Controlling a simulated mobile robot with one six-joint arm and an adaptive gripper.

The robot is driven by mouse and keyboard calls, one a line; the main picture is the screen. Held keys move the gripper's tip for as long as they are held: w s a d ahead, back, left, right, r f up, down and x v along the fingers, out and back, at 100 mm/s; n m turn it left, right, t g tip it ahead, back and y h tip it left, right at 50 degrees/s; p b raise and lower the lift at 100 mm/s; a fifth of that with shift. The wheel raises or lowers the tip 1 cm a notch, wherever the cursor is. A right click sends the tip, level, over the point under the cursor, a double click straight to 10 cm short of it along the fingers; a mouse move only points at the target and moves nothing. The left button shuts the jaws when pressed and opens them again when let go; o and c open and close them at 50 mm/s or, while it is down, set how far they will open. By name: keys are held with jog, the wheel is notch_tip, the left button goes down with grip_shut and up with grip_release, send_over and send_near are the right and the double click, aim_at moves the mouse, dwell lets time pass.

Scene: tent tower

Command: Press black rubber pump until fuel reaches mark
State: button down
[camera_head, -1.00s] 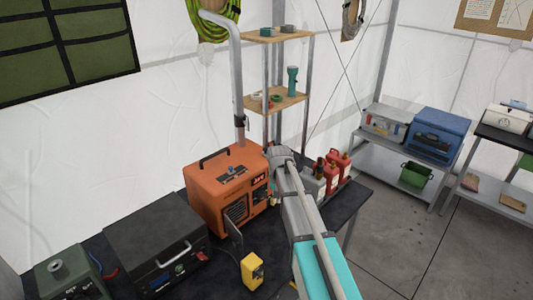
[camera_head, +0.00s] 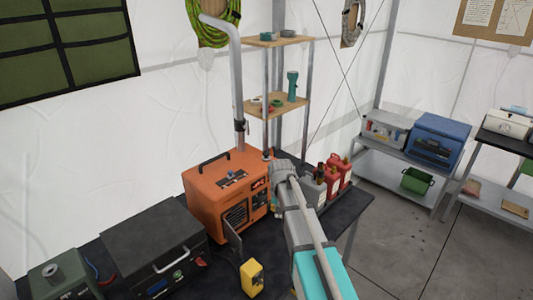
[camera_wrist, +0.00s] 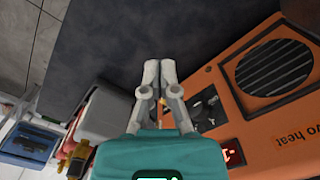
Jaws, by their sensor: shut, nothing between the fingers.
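In the wrist view the heater's side panel (camera_wrist: 240,125) fills the right, with a grille, a small black control and a red-lit display. My gripper (camera_wrist: 159,68) is shut and empty, its two grey fingers close together in front of the dark table surface, just left of the panel. A small orange-yellow part shows between the fingers. I cannot clearly make out the black rubber pump or a fuel mark. In the head view my arm hides the gripper.
Red fuel cans (camera_head: 340,172) and a grey can stand right of my arm. A black case (camera_head: 155,250) and a yellow device (camera_head: 251,275) are on the table's left and front. A tall grey pipe (camera_head: 237,85) rises behind the heater. Floor right of the table is clear.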

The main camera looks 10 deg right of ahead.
jog(key=s+f+n+b, duration=0.1)
jog(key=s, duration=1.7)
jog(key=shift+s+n, duration=0.2)
jog(key=shift+n, duration=0.2)
jog(key=shift+s+d+f, duration=0.1)
jog(key=shift+f, duration=0.05)
